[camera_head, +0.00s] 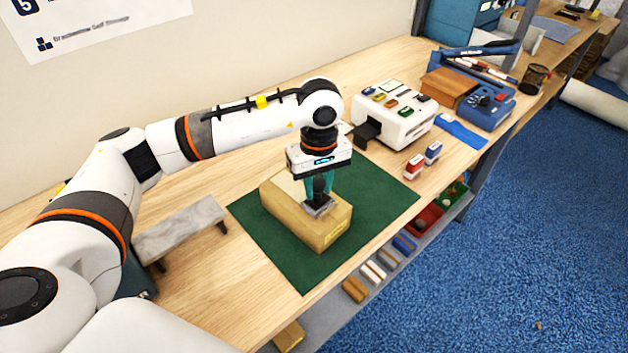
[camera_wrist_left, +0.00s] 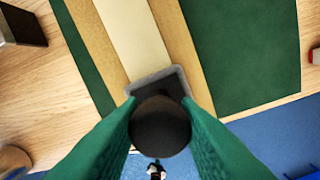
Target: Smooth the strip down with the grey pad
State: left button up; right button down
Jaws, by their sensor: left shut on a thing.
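A brown carton (camera_head: 292,222) lies on a green mat (camera_head: 384,190) on the workbench. A pale strip (camera_wrist_left: 133,40) runs along the middle of the carton's top in the left wrist view. The grey pad (camera_head: 318,208) has a dark round knob (camera_wrist_left: 160,126). My left gripper (camera_head: 319,188) has teal fingers shut on the knob from above. The pad (camera_wrist_left: 150,80) is over the strip near one end of the carton and appears to rest on it; firm contact cannot be told. The strip beneath the pad is hidden. My right gripper is not in view.
A white machine with coloured buttons (camera_head: 408,122) stands behind the mat. Red and blue stampers (camera_head: 414,168) stand to its right. A grey raised bench (camera_head: 180,228) is at the left. Several blocks (camera_head: 373,271) lie on a lower shelf in front.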

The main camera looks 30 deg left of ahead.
pick_arm(q)
jog(key=shift+d, duration=0.15)
jog(key=shift+s+d, duration=0.2)
jog(key=shift+d, duration=0.3)
jog(key=shift+s+d, duration=0.15)
jog(key=shift+d, duration=0.35)
notch_tip(320, 180, up, 7)
jog(key=p, duration=0.2)
dwell(0.8)
dwell(0.4)
